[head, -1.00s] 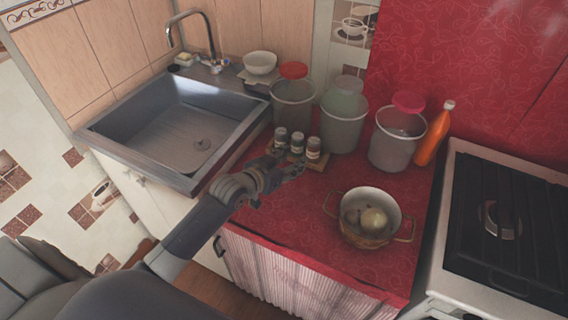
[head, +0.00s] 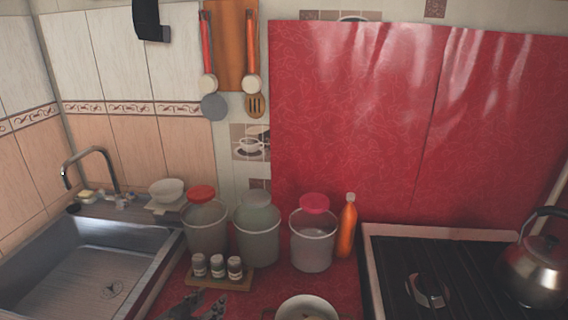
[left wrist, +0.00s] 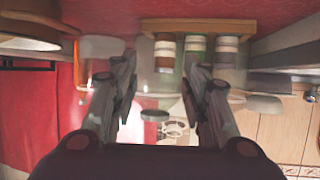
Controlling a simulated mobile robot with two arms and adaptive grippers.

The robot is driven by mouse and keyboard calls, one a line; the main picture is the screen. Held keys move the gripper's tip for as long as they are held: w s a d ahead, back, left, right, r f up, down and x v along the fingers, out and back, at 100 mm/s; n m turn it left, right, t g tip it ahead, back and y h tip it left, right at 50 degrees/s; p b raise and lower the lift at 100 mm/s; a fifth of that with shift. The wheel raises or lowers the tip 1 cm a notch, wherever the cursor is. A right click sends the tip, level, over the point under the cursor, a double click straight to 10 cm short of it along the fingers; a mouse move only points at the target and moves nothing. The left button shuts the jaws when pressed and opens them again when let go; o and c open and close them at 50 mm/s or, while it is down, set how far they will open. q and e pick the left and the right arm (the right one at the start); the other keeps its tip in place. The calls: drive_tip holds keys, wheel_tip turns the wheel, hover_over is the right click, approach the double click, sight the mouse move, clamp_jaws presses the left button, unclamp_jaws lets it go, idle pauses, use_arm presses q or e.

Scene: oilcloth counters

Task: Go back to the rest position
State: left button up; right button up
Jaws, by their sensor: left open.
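My left gripper (head: 197,307) is at the bottom edge of the head view, over the red counter (head: 262,285) and in front of the spice jars; most of its arm is out of frame. In the left wrist view, which looks upside down, the left gripper (left wrist: 162,72) has its two fingers spread apart with nothing between them. Three small spice jars (head: 217,267) stand on a wooden tray (head: 205,283), and they also show in the left wrist view (left wrist: 195,46) beyond the fingers. My right gripper is not in view.
Several lidded containers (head: 258,240) and an orange bottle (head: 347,230) line the back. A pot (head: 306,303) is cut off at the bottom edge. The sink (head: 85,265) is left; the stove (head: 440,270) with a kettle (head: 535,275) is right.

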use_arm(q)
drive_tip(key=s+d+f+g, duration=0.1)
drive_tip(key=s+f, duration=0.1)
drive_tip(key=s, duration=0.2)
drive_tip(key=s+d+f+g, duration=0.1)
drive_tip(key=s, duration=0.3)
drive_tip(key=s+d+f+g+y, duration=0.1)
drive_tip(key=s+f+g, duration=0.1)
drive_tip(key=s, duration=0.2)
drive_tip(key=shift+s+d+f, duration=0.2)
drive_tip(key=shift+d+f, duration=0.1)
drive_tip(key=shift+f, duration=0.05)
drive_tip(key=s+f+g+y, duration=0.15)
drive_tip(key=s+g, duration=0.35)
drive_tip(key=s, duration=1.1)
wheel_tip(320, 180, down, 25)
drive_tip(key=s+g, duration=0.1)
drive_tip(key=s+a+f, duration=0.1)
drive_tip(key=s+f, duration=0.7)
drive_tip(key=s+a+f+g, duration=0.1)
drive_tip(key=s+a+f, duration=0.1)
drive_tip(key=s+f, duration=0.7)
drive_tip(key=shift+s+a+g, duration=0.25)
drive_tip(key=shift+s+g, duration=0.05)
drive_tip(key=shift+y, duration=0.25)
